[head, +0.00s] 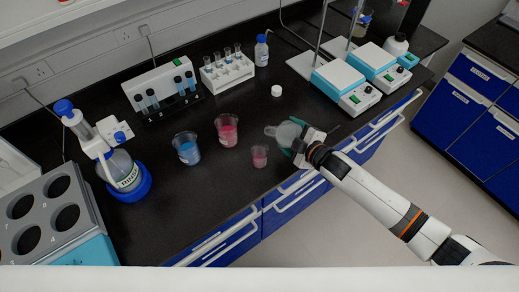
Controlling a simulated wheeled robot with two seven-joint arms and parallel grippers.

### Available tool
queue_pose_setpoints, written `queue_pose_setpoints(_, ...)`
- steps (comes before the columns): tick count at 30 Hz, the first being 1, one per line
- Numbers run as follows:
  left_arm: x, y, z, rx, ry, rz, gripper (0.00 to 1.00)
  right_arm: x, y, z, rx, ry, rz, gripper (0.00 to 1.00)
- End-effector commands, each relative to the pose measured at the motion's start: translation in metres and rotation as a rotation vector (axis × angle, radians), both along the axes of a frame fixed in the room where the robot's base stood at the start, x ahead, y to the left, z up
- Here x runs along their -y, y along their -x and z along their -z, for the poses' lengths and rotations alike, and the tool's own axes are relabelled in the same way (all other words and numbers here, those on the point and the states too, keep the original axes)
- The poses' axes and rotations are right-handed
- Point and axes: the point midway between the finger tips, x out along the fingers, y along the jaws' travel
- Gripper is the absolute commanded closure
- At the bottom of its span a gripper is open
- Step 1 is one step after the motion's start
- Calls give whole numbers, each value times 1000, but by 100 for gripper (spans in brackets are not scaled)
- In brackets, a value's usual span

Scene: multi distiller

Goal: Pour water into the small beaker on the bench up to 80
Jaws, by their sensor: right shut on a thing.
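My right gripper (302,143) is shut on a clear beaker (285,132) above the front edge of the bench. This held beaker is tilted, with its mouth towards the left; I cannot tell how much liquid is in it. A small beaker (260,157) with pink liquid stands upright on the black bench (215,190), to the left of and slightly nearer than the held beaker. The two look apart. The marks on the small beaker are too small to read. My left gripper is not in view.
A larger pink beaker (227,131) and a blue one (187,149) stand to the left. Behind are a tube rack (228,74), a lidded bottle (261,51) and a white cap (276,91). Hotplate stirrers (343,87) stand at the right. A dispenser bottle (122,170) is at the left.

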Motion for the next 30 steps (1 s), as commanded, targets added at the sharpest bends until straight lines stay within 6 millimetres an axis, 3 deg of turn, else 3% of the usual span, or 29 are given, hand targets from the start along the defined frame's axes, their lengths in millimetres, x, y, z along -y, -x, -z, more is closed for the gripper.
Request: queue_pose_setpoints(30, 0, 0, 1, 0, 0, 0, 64, 1, -2, 0, 24, 55, -1, 74)
